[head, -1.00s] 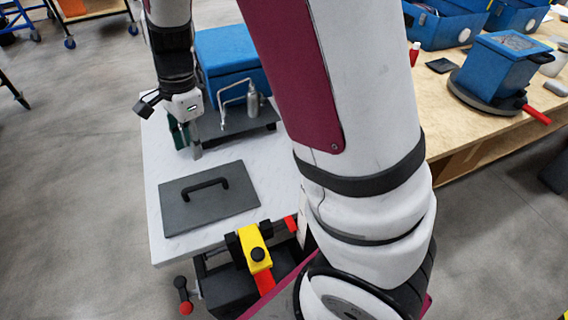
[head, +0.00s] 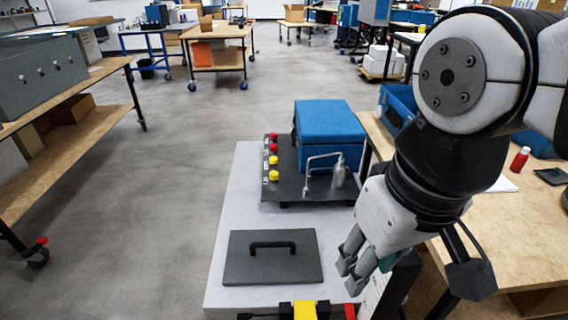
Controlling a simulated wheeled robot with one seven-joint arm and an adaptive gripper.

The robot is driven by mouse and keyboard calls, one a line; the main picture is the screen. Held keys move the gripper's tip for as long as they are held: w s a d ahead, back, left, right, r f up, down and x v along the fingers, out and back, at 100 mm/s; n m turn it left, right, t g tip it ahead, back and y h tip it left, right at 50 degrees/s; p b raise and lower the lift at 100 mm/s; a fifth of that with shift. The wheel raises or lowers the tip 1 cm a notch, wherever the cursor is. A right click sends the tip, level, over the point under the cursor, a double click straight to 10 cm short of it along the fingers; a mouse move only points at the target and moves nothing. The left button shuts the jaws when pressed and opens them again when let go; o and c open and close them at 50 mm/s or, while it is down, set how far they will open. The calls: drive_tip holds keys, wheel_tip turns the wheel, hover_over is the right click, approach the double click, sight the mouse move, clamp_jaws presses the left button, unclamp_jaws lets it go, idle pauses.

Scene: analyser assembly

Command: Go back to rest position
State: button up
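My gripper (head: 352,274) hangs at the right edge of the white worktop (head: 225,262), right of the dark lid plate and apart from it. Its grey fingers point down and left and sit close together. I cannot tell whether they are open or shut, and I see no clear object between them. The flat dark plate (head: 300,272) with a black handle (head: 272,246) lies on the near part of the worktop. Behind it stands the analyser's dark base (head: 290,190) with a blue box (head: 330,136), a bent metal tube, a silver bottle (head: 338,172) and red and yellow knobs (head: 273,161).
A yellow part (head: 304,311) shows at the bottom edge. A wooden bench (head: 500,225) with a red bottle (head: 519,159) and blue cases stands close on the right. A shelf bench (head: 85,125) stands at left. The floor (head: 185,150) between is clear.

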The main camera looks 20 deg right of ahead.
drive_tip(key=shift+s+d, duration=0.1)
drive_tip(key=shift+s, duration=0.1)
wheel_tip(320, 180, up, 12)
drive_tip(key=t+p, duration=0.2)
drive_tip(key=p, duration=0.8)
drive_tip(key=shift+d+p, duration=0.15)
drive_tip(key=shift+p, duration=0.25)
drive_tip(key=shift+r, duration=0.1)
